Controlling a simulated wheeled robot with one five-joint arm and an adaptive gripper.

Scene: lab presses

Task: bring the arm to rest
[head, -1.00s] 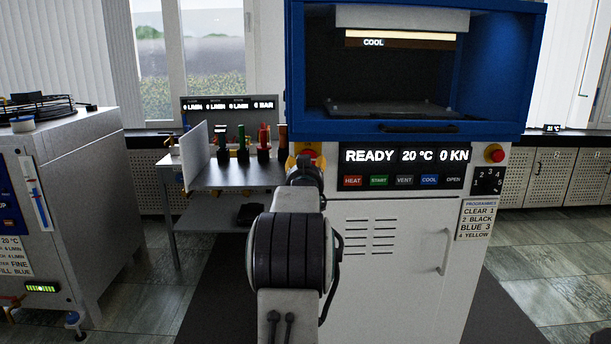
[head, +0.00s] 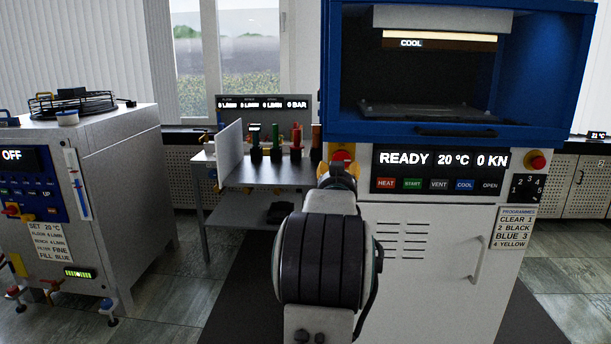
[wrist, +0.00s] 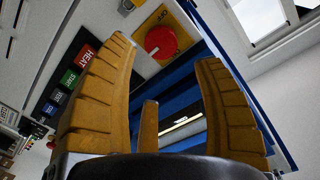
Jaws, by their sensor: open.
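My arm (head: 322,260) reaches forward from the bottom of the head view toward the front of the press (head: 430,250). I cannot tell how far the fingertips are from the panel. The press display reads READY, 20 °C, 0 KN, and its blue chamber (head: 576,60) is open at the front.
A grey chiller cabinet (head: 130,180) showing OFF stands at the left. A side table (head: 270,174) with several coloured-handled tools is left of the press. Open tiled floor (head: 180,275) lies between the chiller and the press. A programme card (head: 514,228) is on the press front.

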